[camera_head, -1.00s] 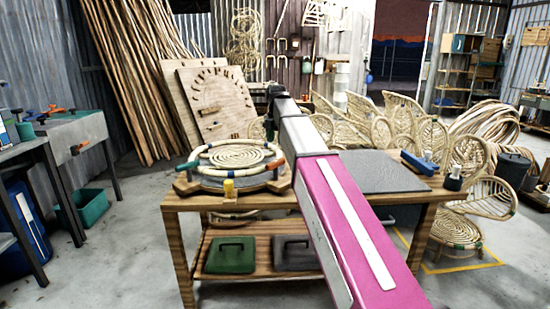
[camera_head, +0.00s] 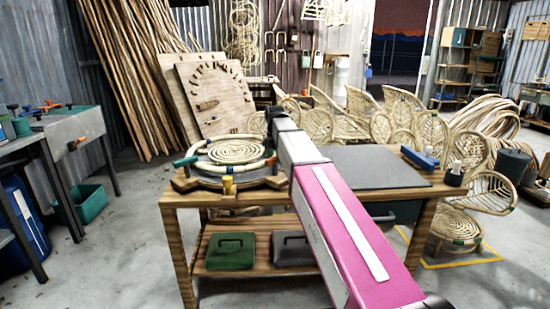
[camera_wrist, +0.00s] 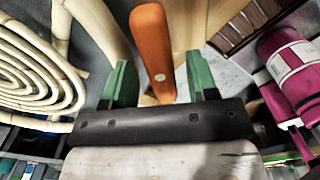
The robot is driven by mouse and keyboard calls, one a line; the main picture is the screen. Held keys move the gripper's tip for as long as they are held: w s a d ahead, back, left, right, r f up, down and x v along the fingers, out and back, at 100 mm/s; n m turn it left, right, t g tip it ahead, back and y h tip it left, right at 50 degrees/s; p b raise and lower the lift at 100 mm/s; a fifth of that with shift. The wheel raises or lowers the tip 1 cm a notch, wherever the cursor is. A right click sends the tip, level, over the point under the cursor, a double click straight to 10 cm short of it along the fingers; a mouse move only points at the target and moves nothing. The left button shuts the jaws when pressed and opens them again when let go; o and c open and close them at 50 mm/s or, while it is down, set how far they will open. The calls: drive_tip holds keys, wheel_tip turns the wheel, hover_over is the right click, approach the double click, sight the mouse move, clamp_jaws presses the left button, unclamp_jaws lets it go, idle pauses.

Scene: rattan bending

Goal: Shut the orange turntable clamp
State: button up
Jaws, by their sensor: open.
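The rattan turntable (camera_head: 196,168) lies at the left of the wooden workbench, with a pale coiled spiral on it. It shows partly at the left of the wrist view, where the coil (camera_wrist: 28,75) is visible. The orange clamp (camera_head: 271,162) is at the turntable's right edge, beside my arm. In the wrist view the clamp's orange lever (camera_wrist: 150,42) points up the picture. My gripper (camera_wrist: 159,76) is open, with one green finger on each side of the lever's near end. A gap shows on both sides; I cannot tell the depth between them. In the head view my arm hides the fingers.
A yellow-topped piece (camera_head: 228,184) and a blue-green clamp (camera_head: 186,160) sit around the turntable. A dark grey slab (camera_head: 375,168) and a blue tool (camera_head: 420,158) lie on the bench's right. Green and grey cases (camera_head: 231,251) stand on the lower shelf.

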drive_tip(key=shift+f, duration=0.15)
drive_tip(key=shift+c, duration=0.3)
drive_tip(key=c, duration=0.9)
drive_tip(key=shift+o, duration=0.2)
drive_tip(key=shift+m, duration=0.4)
drive_tip(key=m, duration=0.3)
drive_tip(key=shift+m, duration=0.4)
drive_tip(key=m, duration=1.3)
drive_tip(key=shift+m, duration=0.3)
